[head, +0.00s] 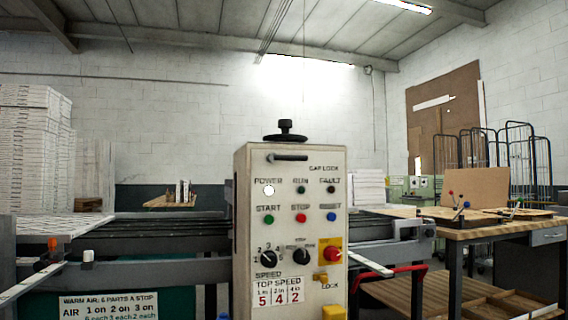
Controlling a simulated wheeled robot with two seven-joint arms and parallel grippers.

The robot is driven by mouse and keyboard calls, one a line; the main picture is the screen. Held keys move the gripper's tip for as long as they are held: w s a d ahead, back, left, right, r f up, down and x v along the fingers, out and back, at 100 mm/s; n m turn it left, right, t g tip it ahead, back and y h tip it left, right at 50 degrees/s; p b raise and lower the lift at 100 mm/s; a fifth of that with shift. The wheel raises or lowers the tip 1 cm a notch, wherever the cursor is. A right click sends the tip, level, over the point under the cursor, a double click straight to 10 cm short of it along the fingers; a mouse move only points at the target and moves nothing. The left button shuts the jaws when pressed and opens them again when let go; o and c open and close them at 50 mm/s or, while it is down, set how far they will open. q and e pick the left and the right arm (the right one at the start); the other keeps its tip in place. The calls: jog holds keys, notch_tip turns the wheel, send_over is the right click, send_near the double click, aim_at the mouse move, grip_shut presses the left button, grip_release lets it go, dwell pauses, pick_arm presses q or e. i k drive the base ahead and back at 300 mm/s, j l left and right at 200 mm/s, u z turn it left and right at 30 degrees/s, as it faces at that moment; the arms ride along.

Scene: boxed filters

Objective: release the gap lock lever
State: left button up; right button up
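A cream control box (242,215) stands upright in the middle of the head view. The gap lock lever (289,157) is a short black bar near the top of its front face, lying about level. Its rounded end is at the left, and the printed words GAP LOCK are below it to the right. A black knob with a wide base (286,131) stands on top of the box. Neither of my grippers shows in this view, and nothing is seen touching the lever.
The box face carries a lit POWER lamp (268,190), coloured buttons, two black dials and a red knob on yellow (332,254). A yellow part (320,277) sits beside the word LOCK. Machine rails (150,270) extend on the left. A workbench (480,233) stands at right.

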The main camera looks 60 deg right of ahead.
aim_at(272, 157)
jog(key=z, duration=1.8)
